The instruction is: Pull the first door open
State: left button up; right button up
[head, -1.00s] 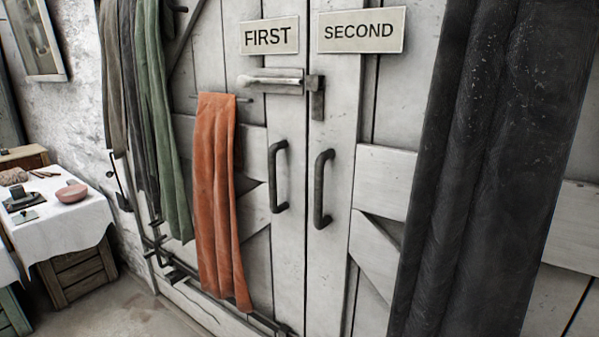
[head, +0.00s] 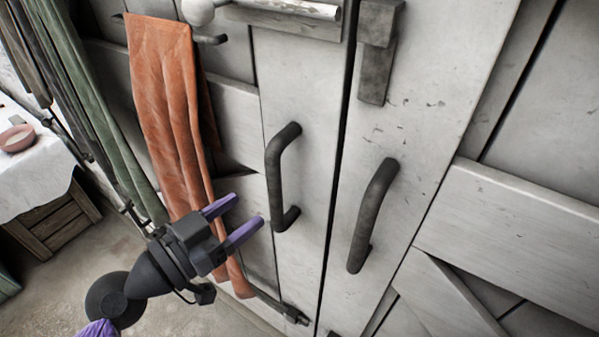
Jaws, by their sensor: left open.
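The first door (head: 300,80) is pale, worn wood and looks shut. Its dark bar handle (head: 275,175) stands upright near the door's right edge. My left gripper (head: 243,211) is open and empty, with two purple fingers pointing up and right. It is left of the handle's lower end and apart from it in the picture. The second door (head: 430,100) has a similar handle (head: 372,215). A bolt bar (head: 290,14) lies across the first door's top; its right end stops short of the dark bracket (head: 378,50) on the second door. The signs are out of view. My right gripper is not in view.
Green and grey cloths (head: 85,110) hang farther left. A table with a white cloth (head: 30,175) and a pink bowl (head: 17,138) stands at the left.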

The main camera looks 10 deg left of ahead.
aim_at(269, 195)
pick_arm(q)
jog(key=w+d, duration=0.1)
jog(key=w+d+p, duration=0.1)
jog(key=shift+w+d+r, duration=0.1)
jog(key=shift+w+r, duration=0.25)
jog(key=x, duration=0.3)
jog(key=p+x, duration=0.1)
jog(key=shift+w+f, duration=0.2)
jog(key=shift+f, duration=0.1)
jog(key=shift+w+d, duration=0.3)
jog(key=shift+w, duration=0.05)
grip_shut()
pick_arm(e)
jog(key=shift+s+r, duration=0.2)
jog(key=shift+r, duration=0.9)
